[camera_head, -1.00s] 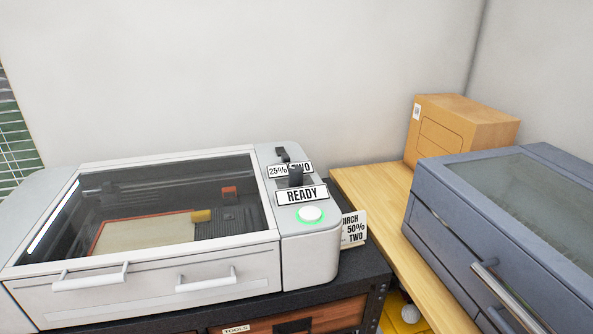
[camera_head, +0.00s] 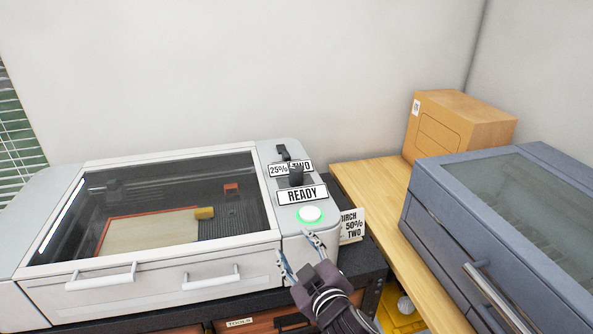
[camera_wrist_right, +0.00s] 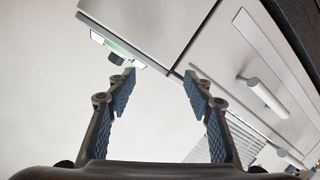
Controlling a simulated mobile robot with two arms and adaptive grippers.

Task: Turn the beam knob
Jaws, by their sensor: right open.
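The pale grey machine (camera_head: 150,262) has a control panel at its right end. Two black knobs stand there, a rear one (camera_head: 283,152) and a front one (camera_head: 296,178), by labels reading "25%" (camera_head: 278,170) and "TWO" (camera_head: 301,166). I cannot tell which is the beam knob. My right gripper (camera_head: 295,244) is open and empty at the panel's front edge, short of both knobs. In the right wrist view its open fingers (camera_wrist_right: 160,82) point toward the machine, with a small dark part (camera_wrist_right: 115,59) near the left finger. My left gripper is not in view.
A "READY" sign (camera_head: 302,195) and a green-ringed white button (camera_head: 310,214) lie between gripper and knobs. A card (camera_head: 352,226) reading "BIRCH 50% TWO" stands to the right. A cardboard box (camera_head: 460,125) and a blue-grey machine (camera_head: 430,205) are farther right.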

